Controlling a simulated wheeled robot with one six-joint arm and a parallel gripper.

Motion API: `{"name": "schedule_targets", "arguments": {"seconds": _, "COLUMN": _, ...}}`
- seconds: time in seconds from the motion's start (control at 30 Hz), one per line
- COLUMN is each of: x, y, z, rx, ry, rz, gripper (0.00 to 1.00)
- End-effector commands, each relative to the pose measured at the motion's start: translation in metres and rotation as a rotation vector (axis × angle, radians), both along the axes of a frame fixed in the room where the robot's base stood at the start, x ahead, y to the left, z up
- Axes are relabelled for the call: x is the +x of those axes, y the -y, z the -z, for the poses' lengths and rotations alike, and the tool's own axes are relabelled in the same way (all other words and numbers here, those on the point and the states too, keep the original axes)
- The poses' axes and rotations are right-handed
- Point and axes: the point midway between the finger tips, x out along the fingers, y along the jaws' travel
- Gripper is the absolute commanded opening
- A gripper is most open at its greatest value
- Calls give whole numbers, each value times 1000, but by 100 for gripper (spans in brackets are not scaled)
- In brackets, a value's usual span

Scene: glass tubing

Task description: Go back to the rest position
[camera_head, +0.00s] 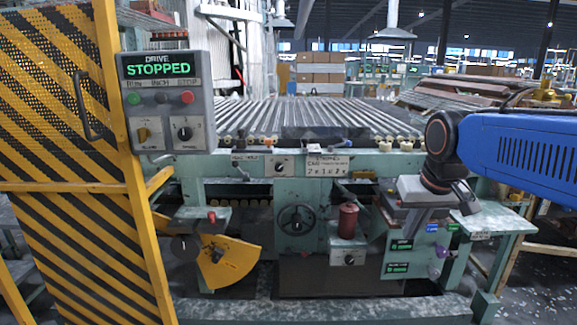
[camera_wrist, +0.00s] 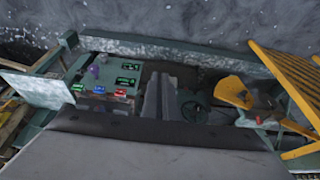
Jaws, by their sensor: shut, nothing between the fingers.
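My gripper (camera_wrist: 160,96) shows in the wrist view with its two grey fingers together and nothing between them. In the head view my gripper (camera_head: 408,222) hangs below my blue arm at the right, pointing down in front of the green machine (camera_head: 255,165). It appears above the machine's right front, near a panel with small green displays (camera_head: 400,246). I cannot tell the exact gap between the fingers and the panel.
A grey control box (camera_head: 166,100) reads "DRIVE STOPPED". A yellow-and-black striped guard (camera_head: 60,130) stands at the left. A handwheel (camera_head: 296,219), a dark red cylinder (camera_head: 348,221) and a yellow plate (camera_head: 229,260) are on the machine's front. A side table (camera_head: 494,220) is at the right.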

Motion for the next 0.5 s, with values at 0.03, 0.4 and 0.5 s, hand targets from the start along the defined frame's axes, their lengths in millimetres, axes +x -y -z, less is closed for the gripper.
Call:
{"name": "schedule_targets", "arguments": {"seconds": 0.03, "x": -18, "y": 2, "z": 8, "rx": 0, "ry": 5, "rz": 1, "gripper": 0}}
{"name": "schedule_targets", "arguments": {"seconds": 0.4, "x": -129, "y": 9, "z": 81, "rx": -2, "ry": 31, "rz": 0, "gripper": 0}}
{"name": "schedule_targets", "arguments": {"seconds": 0.5, "x": -150, "y": 10, "z": 100, "rx": -3, "ry": 36, "rz": 0, "gripper": 0}}
